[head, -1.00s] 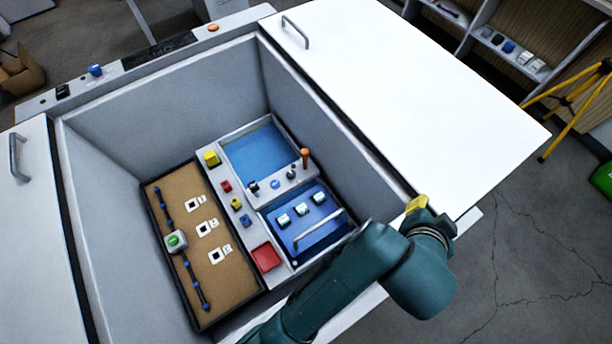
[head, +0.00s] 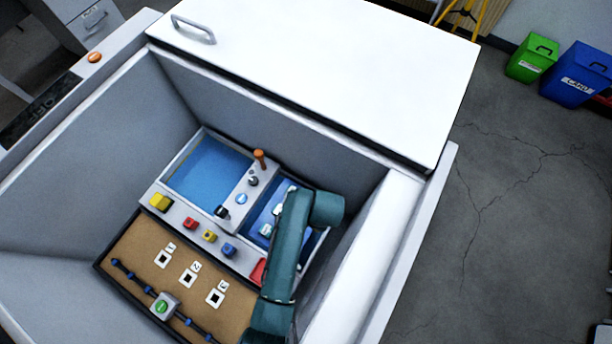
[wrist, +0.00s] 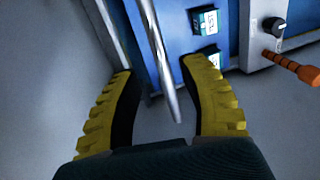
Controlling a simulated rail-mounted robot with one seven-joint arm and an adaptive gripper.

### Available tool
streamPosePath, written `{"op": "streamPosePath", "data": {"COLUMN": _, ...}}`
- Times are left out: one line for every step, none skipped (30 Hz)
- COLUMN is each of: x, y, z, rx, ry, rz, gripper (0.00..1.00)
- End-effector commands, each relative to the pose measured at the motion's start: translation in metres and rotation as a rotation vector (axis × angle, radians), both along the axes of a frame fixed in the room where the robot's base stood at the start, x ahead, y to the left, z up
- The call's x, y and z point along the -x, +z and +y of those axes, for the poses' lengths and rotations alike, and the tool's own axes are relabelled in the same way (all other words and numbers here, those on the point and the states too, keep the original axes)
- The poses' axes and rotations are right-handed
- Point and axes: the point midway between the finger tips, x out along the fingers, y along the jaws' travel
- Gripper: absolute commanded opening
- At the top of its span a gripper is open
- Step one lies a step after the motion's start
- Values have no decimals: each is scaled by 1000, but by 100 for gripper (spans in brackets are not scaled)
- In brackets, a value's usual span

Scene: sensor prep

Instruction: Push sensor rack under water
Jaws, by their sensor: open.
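The blue sensor rack (head: 259,216) sits in the box at the right end of the panel, partly covered by my arm in the head view. In the wrist view the rack (wrist: 174,52) carries white-and-teal sensor blocks (wrist: 205,20) and has a metal bar handle (wrist: 160,60). My gripper (wrist: 157,72) is open, its yellow-backed fingers on either side of the bar handle in the picture. I cannot tell whether they touch it. In the head view my arm hides the gripper. The blue water basin (head: 208,172) lies left of the rack.
An orange-handled lever (wrist: 292,68) and a black knob (wrist: 275,27) stand beside the rack. Colored buttons (head: 190,223) line the panel, with a brown board (head: 150,250) in front. Grey box walls (head: 280,130) enclose everything. A white lid (head: 330,70) stands open behind.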

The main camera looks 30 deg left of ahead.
Motion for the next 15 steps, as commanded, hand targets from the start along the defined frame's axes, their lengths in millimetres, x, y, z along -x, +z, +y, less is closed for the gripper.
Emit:
{"op": "streamPosePath", "data": {"x": 0, "y": -15, "z": 2, "rx": 0, "ry": 1, "rz": 0, "gripper": 43}}
{"op": "streamPosePath", "data": {"x": 0, "y": -20, "z": 3, "rx": 0, "ry": 1, "rz": 0, "gripper": 43}}
{"op": "streamPosePath", "data": {"x": -1, "y": -26, "z": 5, "rx": 0, "ry": 0, "rz": -1, "gripper": 43}}
{"op": "streamPosePath", "data": {"x": -1, "y": -29, "z": 5, "rx": 0, "ry": 0, "rz": -1, "gripper": 43}}
{"op": "streamPosePath", "data": {"x": -1, "y": -32, "z": 6, "rx": 0, "ry": 0, "rz": -1, "gripper": 43}}
{"op": "streamPosePath", "data": {"x": -1, "y": -35, "z": 7, "rx": 0, "ry": 0, "rz": -2, "gripper": 43}}
{"op": "streamPosePath", "data": {"x": -1, "y": -36, "z": 7, "rx": -1, "ry": -1, "rz": -3, "gripper": 43}}
{"op": "streamPosePath", "data": {"x": -1, "y": -37, "z": 8, "rx": -1, "ry": -1, "rz": -3, "gripper": 43}}
{"op": "streamPosePath", "data": {"x": -1, "y": -38, "z": 8, "rx": -1, "ry": -1, "rz": -4, "gripper": 43}}
{"op": "streamPosePath", "data": {"x": -1, "y": -38, "z": 8, "rx": -1, "ry": -1, "rz": -4, "gripper": 43}}
{"op": "streamPosePath", "data": {"x": -1, "y": -38, "z": 8, "rx": -1, "ry": -1, "rz": -3, "gripper": 43}}
{"op": "streamPosePath", "data": {"x": -1, "y": -38, "z": 8, "rx": -1, "ry": -1, "rz": -3, "gripper": 43}}
{"op": "streamPosePath", "data": {"x": -1, "y": -38, "z": 8, "rx": -1, "ry": -1, "rz": -3, "gripper": 43}}
{"op": "streamPosePath", "data": {"x": -1, "y": -38, "z": 8, "rx": -1, "ry": -1, "rz": -3, "gripper": 43}}
{"op": "streamPosePath", "data": {"x": -1, "y": -37, "z": 8, "rx": -1, "ry": -1, "rz": -3, "gripper": 43}}
